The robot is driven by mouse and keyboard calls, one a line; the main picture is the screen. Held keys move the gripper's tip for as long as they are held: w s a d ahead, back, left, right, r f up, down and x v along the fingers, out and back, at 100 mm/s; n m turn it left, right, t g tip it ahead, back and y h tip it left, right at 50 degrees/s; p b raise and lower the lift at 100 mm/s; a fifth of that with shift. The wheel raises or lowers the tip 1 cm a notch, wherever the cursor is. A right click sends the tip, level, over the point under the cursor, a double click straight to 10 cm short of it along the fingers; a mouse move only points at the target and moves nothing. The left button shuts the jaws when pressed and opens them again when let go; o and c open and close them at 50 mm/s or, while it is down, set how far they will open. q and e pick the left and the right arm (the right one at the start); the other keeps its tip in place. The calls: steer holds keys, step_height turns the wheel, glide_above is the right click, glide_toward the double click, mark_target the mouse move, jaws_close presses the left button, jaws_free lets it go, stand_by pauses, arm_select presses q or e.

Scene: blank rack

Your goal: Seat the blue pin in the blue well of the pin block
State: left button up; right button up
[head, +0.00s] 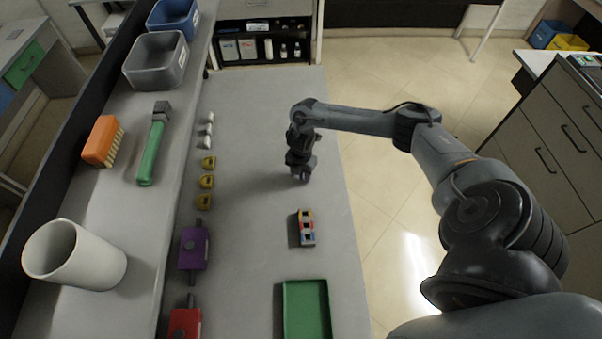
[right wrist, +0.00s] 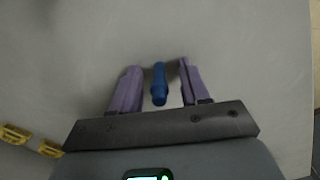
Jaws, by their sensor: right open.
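The blue pin (right wrist: 159,84) shows in the right wrist view between the two purple fingers of my right gripper (right wrist: 155,88). The fingers are open, with a gap on each side of the pin. In the head view my right gripper (head: 301,176) is low over the bench, and the pin is not clearly visible there. The pin block (head: 306,228) lies on the bench, nearer the camera than the gripper. It has red, yellow and blue parts and dark wells; which well is the blue one is hard to tell. My left gripper is out of view.
A green tray (head: 307,309) lies at the near edge. Yellow pieces (head: 207,181), white pieces (head: 207,130), a purple clamp-like item (head: 193,248) and a red one (head: 185,322) line the left. The bench (head: 265,105) beyond the gripper is clear.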

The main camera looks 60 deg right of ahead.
steer(key=shift+c, duration=0.3)
jaws_close()
steer(key=shift+r, duration=0.2)
